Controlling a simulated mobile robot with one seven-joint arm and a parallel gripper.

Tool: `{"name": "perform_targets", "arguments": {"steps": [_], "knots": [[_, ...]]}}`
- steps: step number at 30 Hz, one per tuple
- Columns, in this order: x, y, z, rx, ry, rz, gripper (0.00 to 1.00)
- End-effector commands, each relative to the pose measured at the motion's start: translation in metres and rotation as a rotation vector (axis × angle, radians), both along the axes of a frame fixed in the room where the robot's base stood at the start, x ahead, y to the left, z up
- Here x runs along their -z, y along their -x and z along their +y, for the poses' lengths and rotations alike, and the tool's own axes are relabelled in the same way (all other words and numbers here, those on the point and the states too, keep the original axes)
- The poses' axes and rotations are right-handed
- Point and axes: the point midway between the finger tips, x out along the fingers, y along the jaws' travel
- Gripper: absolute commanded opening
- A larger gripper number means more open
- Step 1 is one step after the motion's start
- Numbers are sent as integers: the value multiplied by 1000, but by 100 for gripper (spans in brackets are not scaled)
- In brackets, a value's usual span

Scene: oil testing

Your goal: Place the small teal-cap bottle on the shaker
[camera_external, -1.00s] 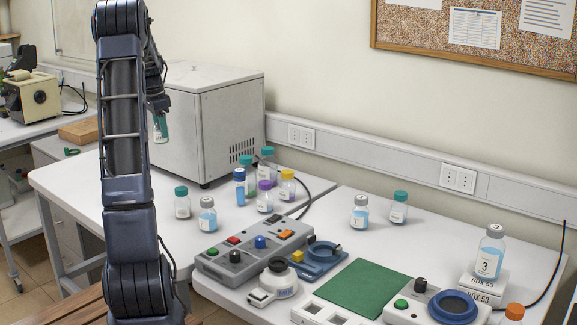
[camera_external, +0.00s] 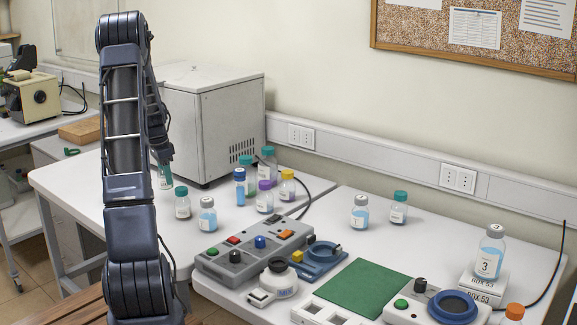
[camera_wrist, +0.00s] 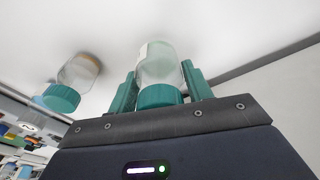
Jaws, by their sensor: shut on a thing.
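My gripper (camera_wrist: 158,78) is shut on a small clear bottle with a teal cap (camera_wrist: 159,94); its two teal fingers flank the bottle. In the external view the held bottle (camera_external: 165,181) is low over the left bench, beside my arm, which partly hides it. I cannot tell whether its base touches the bench. Another small teal-cap bottle (camera_external: 181,203) stands close by to the right; a teal-capped bottle also shows at left in the wrist view (camera_wrist: 74,82). A white device marked MIX (camera_external: 272,284) sits on the right bench; I cannot tell if it is the shaker.
Several capped bottles stand near the grey cabinet (camera_external: 215,120). A grey button panel (camera_external: 232,262), a blue device (camera_external: 322,258), a green mat (camera_external: 362,287) and a device with a blue ring (camera_external: 453,305) crowd the right bench front.

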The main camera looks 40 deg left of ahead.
Motion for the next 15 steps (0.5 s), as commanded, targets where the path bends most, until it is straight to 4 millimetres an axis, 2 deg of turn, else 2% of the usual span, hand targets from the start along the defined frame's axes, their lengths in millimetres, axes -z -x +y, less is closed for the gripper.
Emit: {"name": "perform_targets", "arguments": {"steps": [10,15], "knots": [[40,0,-1,0,2,2,22],[42,0,0,0,0,0,22]]}}
